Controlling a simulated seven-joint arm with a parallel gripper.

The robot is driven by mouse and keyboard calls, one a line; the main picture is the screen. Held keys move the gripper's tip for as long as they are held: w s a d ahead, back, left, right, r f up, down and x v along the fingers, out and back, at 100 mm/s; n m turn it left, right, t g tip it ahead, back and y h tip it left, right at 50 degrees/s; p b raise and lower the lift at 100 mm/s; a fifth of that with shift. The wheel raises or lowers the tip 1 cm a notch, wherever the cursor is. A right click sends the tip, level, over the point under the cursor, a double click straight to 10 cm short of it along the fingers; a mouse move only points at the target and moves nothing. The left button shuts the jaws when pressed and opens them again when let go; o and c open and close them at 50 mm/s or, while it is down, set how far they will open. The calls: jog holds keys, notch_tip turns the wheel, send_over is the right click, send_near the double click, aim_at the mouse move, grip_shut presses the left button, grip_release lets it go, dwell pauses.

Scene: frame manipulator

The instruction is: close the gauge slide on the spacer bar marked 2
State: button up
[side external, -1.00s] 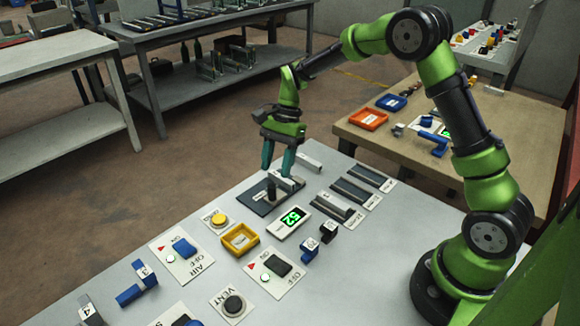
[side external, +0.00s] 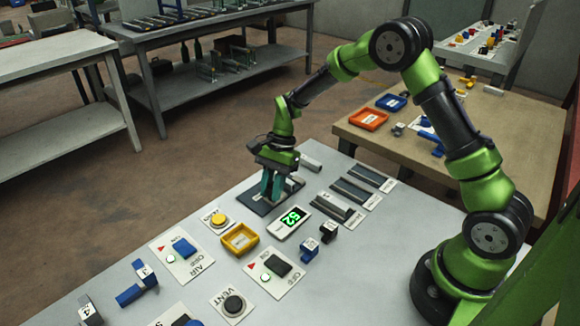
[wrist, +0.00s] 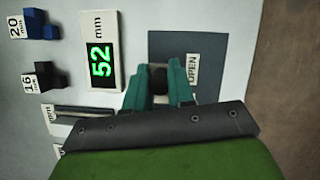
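The gauge shows as a dark flat plate (side external: 250,203) with a dark upright knob (wrist: 158,76) on it. My gripper (side external: 271,199) is down over this plate, fingers pointing down. In the wrist view its two teal fingers (wrist: 158,88) stand close on either side of the knob, with little or no gap. The display (side external: 292,220) beside the plate reads 52 mm. A grey spacer bar (side external: 335,208) lies at the front of the slots to the right; I cannot read a 2 on it. Much of the plate is hidden behind the fingers.
Dark slots (side external: 353,191) with label cards lie right of the display. Two small blocks, one blue (side external: 309,250) and one black (side external: 328,231), stand in front. A yellow tray (side external: 239,239) and a yellow button (side external: 218,219) are to the left. A grey block (side external: 312,163) lies behind.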

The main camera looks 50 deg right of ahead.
aim_at(284, 192)
jog(key=shift+c, duration=0.5)
jog(key=shift+d, duration=2.3)
jog(key=o, duration=0.8)
jog(key=shift+a, duration=0.1)
jog(key=shift+r, duration=0.2)
jog(key=v, duration=1.6)
jog(key=shift+r, duration=0.3)
